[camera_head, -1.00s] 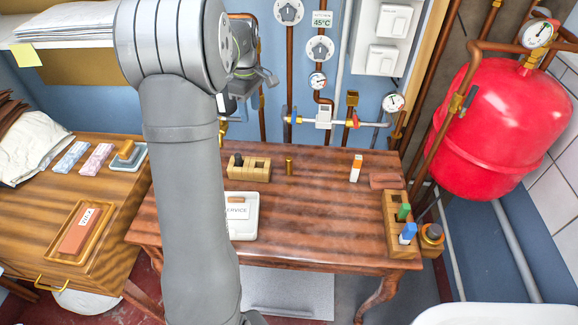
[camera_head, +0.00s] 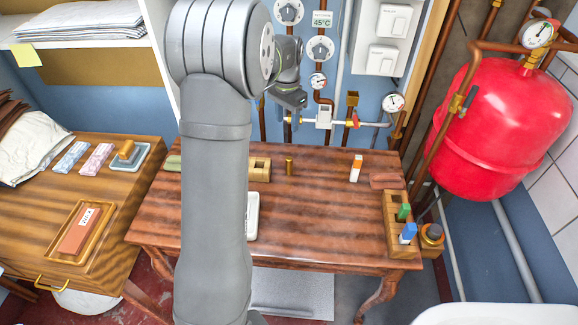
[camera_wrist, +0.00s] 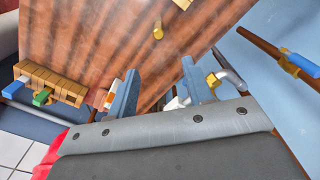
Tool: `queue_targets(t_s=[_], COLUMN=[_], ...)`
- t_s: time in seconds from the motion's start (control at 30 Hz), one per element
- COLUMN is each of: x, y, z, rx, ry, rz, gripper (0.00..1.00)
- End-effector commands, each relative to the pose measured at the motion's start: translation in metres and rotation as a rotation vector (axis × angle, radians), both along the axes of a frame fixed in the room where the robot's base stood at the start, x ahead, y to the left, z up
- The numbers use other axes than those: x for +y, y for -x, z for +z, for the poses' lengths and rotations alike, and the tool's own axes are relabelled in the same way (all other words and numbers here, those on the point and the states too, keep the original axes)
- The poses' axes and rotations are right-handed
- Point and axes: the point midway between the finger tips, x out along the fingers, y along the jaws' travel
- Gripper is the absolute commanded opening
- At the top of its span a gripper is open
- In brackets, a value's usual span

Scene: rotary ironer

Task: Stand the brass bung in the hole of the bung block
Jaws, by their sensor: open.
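The brass bung (camera_head: 289,166) is a small upright cylinder on the brown table, just right of the bung block. The bung block (camera_head: 261,169) is a light wooden block with square openings; my arm hides its left part. In the wrist view the bung (camera_wrist: 158,30) shows near the top, and a corner of what looks like the block (camera_wrist: 183,3) shows at the top edge. My gripper (camera_wrist: 160,68) is open and empty, its two blue-grey fingers apart, with the bung beyond them. In the head view it is high above the table's back, near the pipes.
A wooden rack (camera_head: 390,236) with green and blue pieces stands at the table's right. An orange-and-white piece (camera_head: 356,168) stands at the back right. Pipes, gauges and valves line the wall behind. The table's middle is clear. A red tank (camera_head: 510,130) hangs at right.

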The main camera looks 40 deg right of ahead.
Motion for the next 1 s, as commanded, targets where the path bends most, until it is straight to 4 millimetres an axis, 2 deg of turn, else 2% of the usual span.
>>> queue_targets(t_s=[0.17,0.5,0.6,1.0], x=[0.000,-0.001,-0.001,-0.002], y=[0.002,0.002,0.002,0.003], z=[-0.019,-0.093,-0.109,-0.139], rx=[0.003,0.002,0.002,0.002], ry=[-0.004,-0.003,-0.002,-0.003], rz=[-0.029,-0.026,-0.025,-0.025], gripper=[0.47,0.47,0.47,0.47])
